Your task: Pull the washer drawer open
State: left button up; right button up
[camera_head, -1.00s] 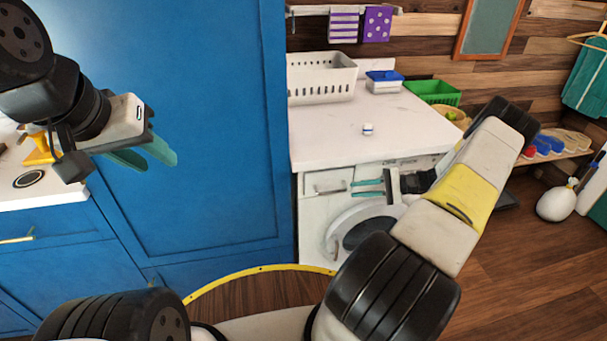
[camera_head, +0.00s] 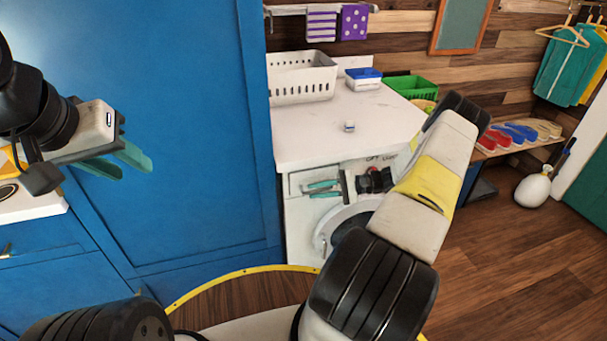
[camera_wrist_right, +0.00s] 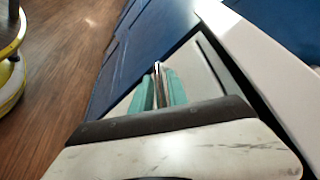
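The washer (camera_head: 300,225) stands under the white counter, right of the blue cabinet. Its drawer (camera_head: 296,184) is at the upper left of the front and looks closed, flush with the front. My right gripper (camera_head: 323,189) is at the drawer front. In the right wrist view its teal fingers lie close on both sides of the thin metal drawer handle (camera_wrist_right: 157,80), shut on it. In the head view the fingers mostly hide the handle. My left gripper (camera_head: 118,162) is open and empty in front of the blue cabinet, far from the washer.
The round washer door (camera_head: 333,222) is below the drawer, partly behind my right arm. Wooden floor (camera_head: 500,270) is open at right.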

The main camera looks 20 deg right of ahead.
grip_shut()
dwell(1.3)
